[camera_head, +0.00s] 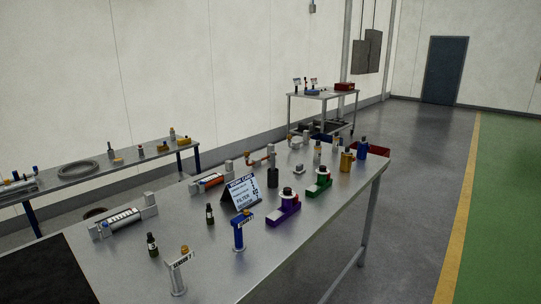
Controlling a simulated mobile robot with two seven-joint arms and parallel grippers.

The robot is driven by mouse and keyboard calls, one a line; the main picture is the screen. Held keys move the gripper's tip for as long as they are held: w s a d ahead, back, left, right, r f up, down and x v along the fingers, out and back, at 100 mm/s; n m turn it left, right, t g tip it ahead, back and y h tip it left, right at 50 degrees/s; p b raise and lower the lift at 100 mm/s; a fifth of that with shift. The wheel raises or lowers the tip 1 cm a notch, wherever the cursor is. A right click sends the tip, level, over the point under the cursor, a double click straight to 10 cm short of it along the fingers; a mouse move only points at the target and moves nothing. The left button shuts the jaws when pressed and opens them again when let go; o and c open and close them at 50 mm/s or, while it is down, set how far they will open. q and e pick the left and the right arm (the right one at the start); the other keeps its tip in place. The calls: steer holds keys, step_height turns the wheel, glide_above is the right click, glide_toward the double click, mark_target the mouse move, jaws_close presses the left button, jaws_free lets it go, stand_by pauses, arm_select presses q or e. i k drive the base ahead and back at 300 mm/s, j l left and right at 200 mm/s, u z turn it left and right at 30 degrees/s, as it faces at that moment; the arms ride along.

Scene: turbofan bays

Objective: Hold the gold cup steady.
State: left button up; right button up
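A small gold cylindrical thing (346,162), which looks like the gold cup, stands upright near the far right end of the long metal table (335,212). A darker top shows on it, but it is too small to tell what that is. No gripper touches it. Neither my left nor my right gripper is in view.
A blue item (362,149) stands just right of the gold one, and a red bin (379,151) is at the table's far edge. A work card (241,191), a purple fixture (283,211), a green fixture (318,185) and dark bottles (152,245) stand nearer. The right floor is clear.

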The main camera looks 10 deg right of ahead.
mark_target(347, 152)
steer(key=i+l+u, duration=0.15)
steer(key=l, duration=0.25)
steer(key=i+l+u, duration=0.15)
steer(key=l, duration=0.3)
steer(key=i+l+u, duration=0.15)
steer(key=l, duration=0.3)
steer(key=i+l+u, duration=0.15)
steer(key=l, duration=0.35)
steer(key=i+l, duration=0.1)
steer(key=l, duration=0.45)
steer(key=i+l, duration=0.1)
steer(key=l, duration=0.5)
steer(key=i+l, duration=0.1)
steer(key=l, duration=0.45)
steer(key=i+l, duration=0.1)
steer(key=l, duration=0.45)
steer(key=i+l+u, duration=0.1)
steer(key=l, duration=0.5)
steer(key=i+l, duration=0.1)
steer(key=l, duration=0.45)
